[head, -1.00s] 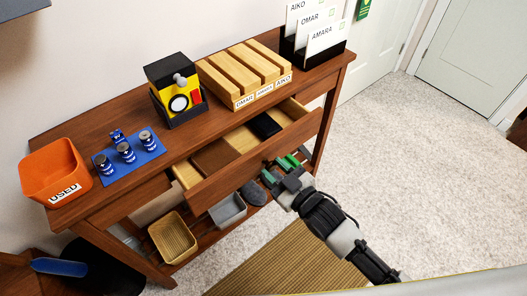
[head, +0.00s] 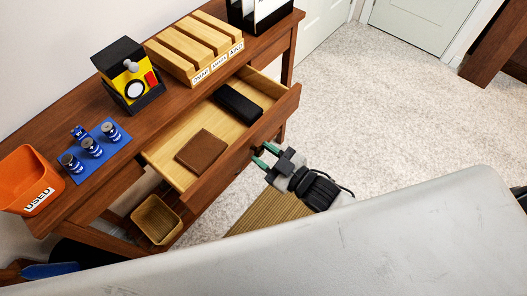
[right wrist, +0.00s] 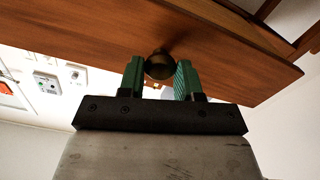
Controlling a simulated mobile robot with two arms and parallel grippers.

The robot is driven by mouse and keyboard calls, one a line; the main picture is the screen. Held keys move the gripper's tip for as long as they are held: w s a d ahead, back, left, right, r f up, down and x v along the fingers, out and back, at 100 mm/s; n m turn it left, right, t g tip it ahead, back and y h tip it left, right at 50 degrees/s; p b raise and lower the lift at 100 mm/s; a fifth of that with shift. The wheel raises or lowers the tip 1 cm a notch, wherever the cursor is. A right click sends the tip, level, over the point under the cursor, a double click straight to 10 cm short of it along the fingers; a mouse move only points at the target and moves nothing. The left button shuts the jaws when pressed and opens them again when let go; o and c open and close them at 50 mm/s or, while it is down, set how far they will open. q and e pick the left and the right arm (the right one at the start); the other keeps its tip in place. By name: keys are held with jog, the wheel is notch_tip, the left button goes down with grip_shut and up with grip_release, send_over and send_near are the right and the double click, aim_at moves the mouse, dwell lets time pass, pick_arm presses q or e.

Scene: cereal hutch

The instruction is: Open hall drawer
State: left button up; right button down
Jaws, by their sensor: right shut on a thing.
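The hall drawer (head: 239,152) is pulled well out of the wooden hall table. A brown wallet-like item (head: 201,151) and a black case (head: 238,104) lie in it. My right gripper (head: 265,156) is at the drawer front. In the right wrist view its green fingers (right wrist: 160,78) are shut on the round dark knob (right wrist: 159,64) of the wooden drawer front (right wrist: 100,38). My left gripper is not in view.
On the table top are an orange bin (head: 30,181) labelled USED, a blue mat (head: 102,150) with batteries, a yellow and black device (head: 131,80) and a slotted wooden rack (head: 195,52). A basket (head: 157,219) sits below. Open floor lies to the right.

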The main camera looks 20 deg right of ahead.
jog(key=c, duration=0.8)
grip_release()
jog(key=shift+o, duration=0.2)
jog(key=shift+s, duration=0.1)
jog(key=v, duration=1)
jog(key=shift+s+d, duration=0.25)
